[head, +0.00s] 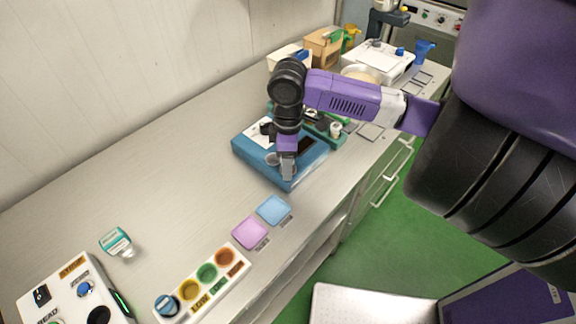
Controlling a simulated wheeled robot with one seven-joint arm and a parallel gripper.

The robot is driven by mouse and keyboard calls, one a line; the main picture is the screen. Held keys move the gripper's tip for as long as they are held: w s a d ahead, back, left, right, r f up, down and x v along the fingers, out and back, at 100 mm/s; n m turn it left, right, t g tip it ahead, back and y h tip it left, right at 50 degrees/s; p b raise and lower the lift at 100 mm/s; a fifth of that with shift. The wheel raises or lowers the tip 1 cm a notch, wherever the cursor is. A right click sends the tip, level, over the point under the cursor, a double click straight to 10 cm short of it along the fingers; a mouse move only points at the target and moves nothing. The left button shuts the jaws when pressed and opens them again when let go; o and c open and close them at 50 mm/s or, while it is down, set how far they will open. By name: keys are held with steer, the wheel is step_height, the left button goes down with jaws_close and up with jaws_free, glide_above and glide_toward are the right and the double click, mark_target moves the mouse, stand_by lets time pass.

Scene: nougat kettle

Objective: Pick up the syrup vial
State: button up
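My gripper (287,172) points down over the front part of a blue box-shaped device (308,170). Its fingertips are small here, and I cannot tell whether they are open or hold anything. A small clear container with a teal-and-white label (115,241) stands apart on the bench at the lower left, far from my gripper. A small white-topped container (336,129) sits in the green rack (325,138) just behind the blue device. I cannot tell which of these, if either, is the syrup vial. My arm hides part of the device and rack.
A white strip with several coloured round wells (207,272) and a white control box (75,295) are at the lower left. Pink (249,232) and blue (273,210) pads lie near the front edge. Boxes and a white machine (378,63) fill the back. The left-middle bench is clear.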

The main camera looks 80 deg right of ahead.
jaws_close()
stand_by(0.4)
